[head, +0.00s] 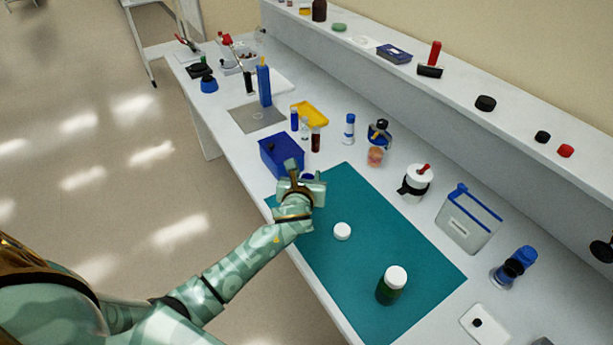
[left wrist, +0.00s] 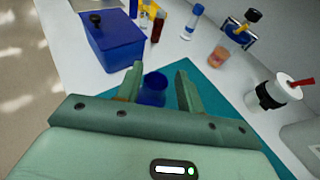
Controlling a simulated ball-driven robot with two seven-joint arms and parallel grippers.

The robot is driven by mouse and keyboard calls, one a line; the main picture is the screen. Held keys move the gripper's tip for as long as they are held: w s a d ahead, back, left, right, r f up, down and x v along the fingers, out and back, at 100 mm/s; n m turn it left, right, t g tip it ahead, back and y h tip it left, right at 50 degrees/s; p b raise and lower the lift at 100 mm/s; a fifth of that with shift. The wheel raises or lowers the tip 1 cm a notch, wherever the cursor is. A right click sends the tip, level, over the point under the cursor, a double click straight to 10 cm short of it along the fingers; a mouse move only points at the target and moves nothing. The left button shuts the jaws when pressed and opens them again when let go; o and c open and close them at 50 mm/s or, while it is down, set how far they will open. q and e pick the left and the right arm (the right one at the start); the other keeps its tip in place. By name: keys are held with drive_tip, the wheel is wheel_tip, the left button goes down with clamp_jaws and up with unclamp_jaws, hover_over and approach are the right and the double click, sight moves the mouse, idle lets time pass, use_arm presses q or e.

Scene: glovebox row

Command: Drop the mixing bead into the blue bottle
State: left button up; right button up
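The blue bottle (left wrist: 153,88) stands with its mouth up at the far left corner of the teal mat (left wrist: 215,85), seen between my left fingers in the left wrist view. In the head view only a bit of it (head: 307,177) shows behind my gripper. My left gripper (head: 296,172) is open, its fingers apart on either side of the bottle in the wrist picture (left wrist: 160,82). A gap shows at the right finger; I cannot tell whether the left one touches. I cannot make out a mixing bead. My right gripper is not in view.
A blue box (head: 282,152) with a dark knob stands just beyond the gripper. A white cap (head: 342,231) and a white-capped green bottle (head: 389,288) are on the mat. A white canister (head: 416,182) stands right of it. The mat's middle is mostly clear.

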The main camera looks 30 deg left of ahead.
use_arm(q)
drive_tip(key=p+v, duration=0.3)
drive_tip(key=v, duration=1.3)
drive_tip(key=shift+s+r, duration=0.1)
drive_tip(key=shift+s, duration=0.05)
